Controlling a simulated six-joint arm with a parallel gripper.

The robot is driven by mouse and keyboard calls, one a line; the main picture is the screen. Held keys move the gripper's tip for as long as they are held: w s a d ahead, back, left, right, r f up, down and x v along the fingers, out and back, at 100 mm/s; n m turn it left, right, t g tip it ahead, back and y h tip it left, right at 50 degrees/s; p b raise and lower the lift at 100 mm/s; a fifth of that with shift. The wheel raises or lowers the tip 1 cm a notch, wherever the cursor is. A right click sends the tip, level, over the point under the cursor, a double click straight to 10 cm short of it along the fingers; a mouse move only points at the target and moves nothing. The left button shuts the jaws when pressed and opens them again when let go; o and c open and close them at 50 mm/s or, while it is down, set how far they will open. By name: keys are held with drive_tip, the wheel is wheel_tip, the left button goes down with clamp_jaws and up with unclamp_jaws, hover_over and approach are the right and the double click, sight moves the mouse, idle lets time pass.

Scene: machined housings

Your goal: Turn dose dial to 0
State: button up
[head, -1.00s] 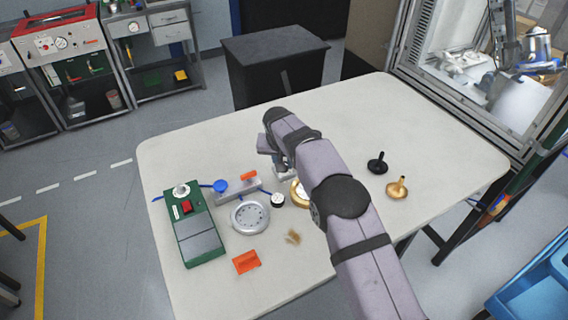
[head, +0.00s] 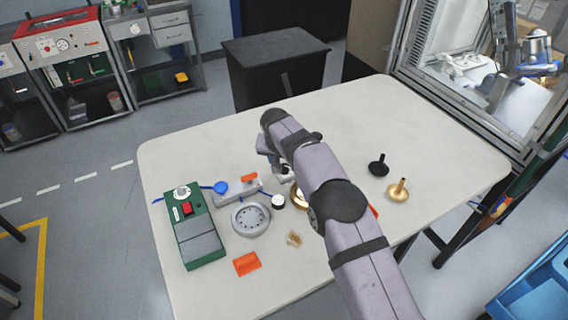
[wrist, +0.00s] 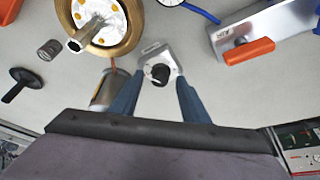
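In the head view my arm mostly hides this spot. No dial label or zero mark is readable. Other round dials are a pale knob (head: 181,191) on a green box (head: 195,232) and a small white-faced black dial (head: 278,201).
A brass ring part (wrist: 100,22) and a grey block with an orange handle (wrist: 250,50) lie close by. A grey round flange (head: 250,219), an orange piece (head: 246,263), a black part (head: 378,165) and a brass part (head: 398,190) stand around. The table's far side is clear.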

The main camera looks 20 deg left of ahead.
drive_tip(key=shift+r, duration=0.15)
drive_tip(key=b+v, duration=0.3)
drive_tip(key=v, duration=0.4)
drive_tip(key=shift+d, duration=0.15)
idle(0.4)
drive_tip(key=s+d+g, duration=0.1)
drive_tip(key=s+d, duration=0.3)
drive_tip(key=d, duration=0.7)
drive_tip(key=s+d+g, duration=0.1)
drive_tip(key=s+d, duration=0.3)
drive_tip(key=d, duration=0.8)
drive_tip(key=s+d+f+g, duration=0.1)
drive_tip(key=s+d+f, duration=0.1)
drive_tip(key=s+d, duration=0.2)
drive_tip(key=s+d+f, duration=0.2)
drive_tip(key=s+d, duration=0.2)
drive_tip(key=s, duration=0.7)
drive_tip(key=s+d+f+m+g, duration=0.1)
drive_tip(key=s+d+f, duration=0.1)
drive_tip(key=s+d, duration=0.3)
drive_tip(key=s, duration=0.3)
drive_tip(key=shift+f+g, duration=0.3)
